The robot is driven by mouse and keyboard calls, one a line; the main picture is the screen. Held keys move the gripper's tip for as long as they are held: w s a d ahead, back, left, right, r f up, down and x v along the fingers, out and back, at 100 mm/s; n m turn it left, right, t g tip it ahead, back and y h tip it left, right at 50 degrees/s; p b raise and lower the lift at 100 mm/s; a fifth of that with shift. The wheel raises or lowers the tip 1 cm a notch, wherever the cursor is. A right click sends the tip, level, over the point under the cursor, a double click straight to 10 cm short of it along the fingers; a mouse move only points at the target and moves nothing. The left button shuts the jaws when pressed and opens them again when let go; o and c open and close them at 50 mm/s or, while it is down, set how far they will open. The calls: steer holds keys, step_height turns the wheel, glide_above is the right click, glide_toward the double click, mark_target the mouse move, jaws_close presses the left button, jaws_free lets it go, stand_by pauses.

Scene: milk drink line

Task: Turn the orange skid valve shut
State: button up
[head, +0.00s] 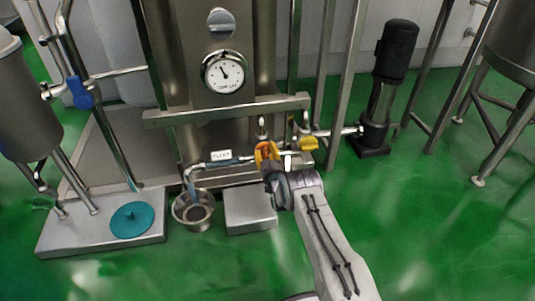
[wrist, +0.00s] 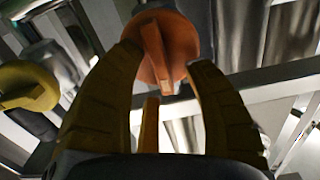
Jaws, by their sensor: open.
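The orange skid valve (wrist: 182,38) shows in the wrist view at the top centre. It is a round orange knob with a raised bar across its face, and the bar runs nearly upright, leaning slightly. My gripper (wrist: 163,62) is open, with one yellow finger on each side of the knob's lower part. I cannot tell whether either finger touches it. In the head view my gripper (head: 266,152) is at the pipe in front of the skid, and it mostly hides the orange valve there.
A yellow valve (head: 308,143) sits on the same pipe, just right of my gripper; it also shows in the wrist view (wrist: 28,88). A steel rail (head: 230,110) crosses above. A steel bowl (head: 193,211) and a steel box (head: 249,209) stand below.

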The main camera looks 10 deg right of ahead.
steer(key=shift+o, duration=0.2)
jaws_close()
stand_by(0.4)
steer(key=shift+d+f+m, duration=0.1)
steer(key=shift+d+m, duration=0.05)
steer(key=shift+m, duration=1.45)
steer(key=shift+c, duration=0.2)
jaws_free()
steer(key=shift+s, duration=0.1)
